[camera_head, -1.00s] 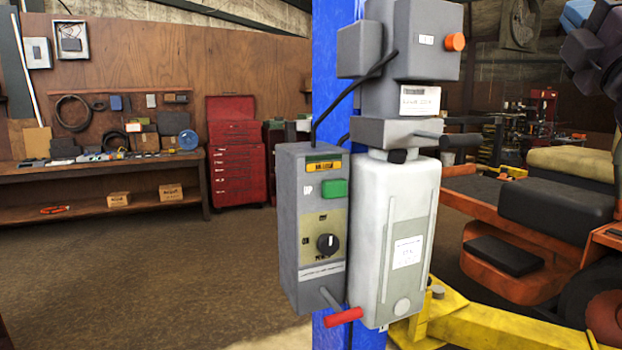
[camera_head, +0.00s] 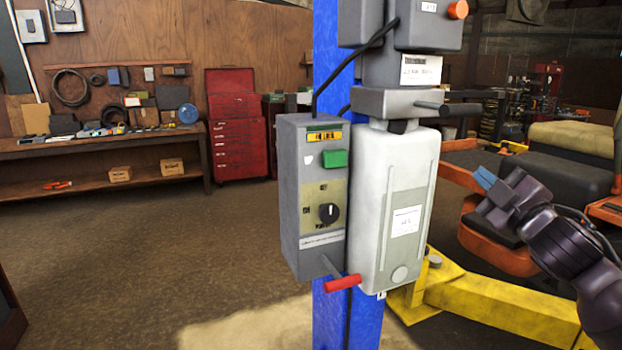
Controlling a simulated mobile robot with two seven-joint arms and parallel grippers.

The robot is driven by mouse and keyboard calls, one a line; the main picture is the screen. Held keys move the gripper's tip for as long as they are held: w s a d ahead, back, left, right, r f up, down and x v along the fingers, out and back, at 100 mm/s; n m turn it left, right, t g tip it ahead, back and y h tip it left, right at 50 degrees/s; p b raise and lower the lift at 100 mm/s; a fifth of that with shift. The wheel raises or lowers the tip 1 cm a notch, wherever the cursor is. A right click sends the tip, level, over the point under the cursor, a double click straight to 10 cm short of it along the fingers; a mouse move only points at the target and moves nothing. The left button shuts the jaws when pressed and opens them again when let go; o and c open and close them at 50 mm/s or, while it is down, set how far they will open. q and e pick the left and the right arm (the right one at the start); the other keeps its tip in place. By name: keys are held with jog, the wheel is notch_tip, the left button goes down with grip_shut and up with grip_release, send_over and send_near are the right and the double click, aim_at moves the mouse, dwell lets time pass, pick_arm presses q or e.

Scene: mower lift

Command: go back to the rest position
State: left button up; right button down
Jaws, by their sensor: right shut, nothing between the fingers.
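My right gripper (camera_head: 484,179) is at the right side of the head view, pointing up and to the left. Its blue fingertips are together with nothing between them. It is apart from the lift's control box and stands in front of the orange and black mower (camera_head: 572,177) in the picture. My left gripper is not in view. The grey control box (camera_head: 305,230) on the blue lift post (camera_head: 330,325) shows a green button (camera_head: 334,158), a black knob (camera_head: 328,213) and a lever with a red grip (camera_head: 343,283).
A white-grey tank unit (camera_head: 385,240) is on the post beside the box. A yellow lift arm (camera_head: 500,300) runs low to the right. A workbench (camera_head: 100,146) and red tool cabinet (camera_head: 240,150) stand at the back left. The floor at left is clear.

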jog(key=s+a+f+m+g+h, duration=0.15)
jog(key=s+f+m, duration=0.25)
jog(key=f, duration=1.1)
jog(key=s+d+f+m+g+h, duration=0.1)
jog(key=s+f+m+g, duration=0.3)
jog(key=f, duration=1.2)
jog(key=s+a+f+m+g+h, duration=0.2)
jog(key=s+f+m, duration=0.4)
jog(key=s+f, duration=1.2)
jog(key=s+g+h, duration=0.1)
jog(key=s, duration=0.1)
jog(key=shift+s+a+f, duration=0.2)
jog(key=shift+s+f, duration=0.1)
jog(key=shift+f, duration=0.05)
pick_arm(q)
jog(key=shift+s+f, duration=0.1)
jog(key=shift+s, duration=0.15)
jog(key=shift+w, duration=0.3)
